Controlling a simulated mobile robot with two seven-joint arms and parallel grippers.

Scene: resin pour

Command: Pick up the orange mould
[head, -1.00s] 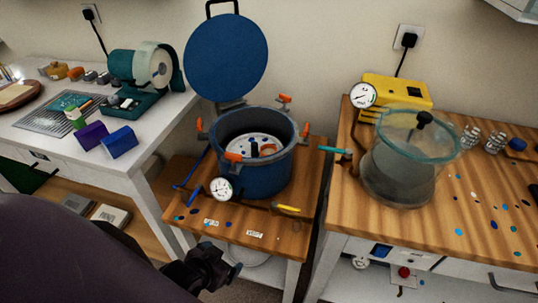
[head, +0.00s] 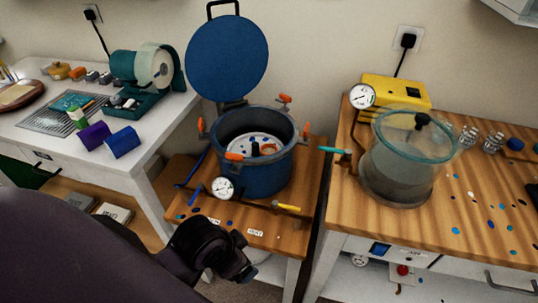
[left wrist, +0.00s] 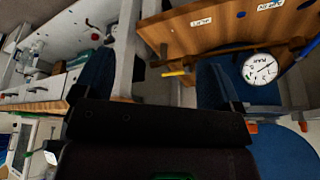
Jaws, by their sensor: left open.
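An orange ring-like piece (head: 268,148) shows inside the open blue pressure pot (head: 268,175), on its pale inner plate; it is partly hidden by the pot's centre post. A small orange block (head: 77,73) also lies at the back of the left bench. I cannot tell for sure which of these is the mould. My left gripper (head: 246,270) is low in front of the pot table, apart from both orange things. In the left wrist view its fingers (left wrist: 150,85) stand wide apart with nothing between them. My right gripper is not in view.
The pot's blue lid (head: 227,58) stands raised behind it. A glass vacuum chamber (head: 400,165) stands on the right bench. Purple (head: 93,136) and blue blocks (head: 123,142) lie on the left bench.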

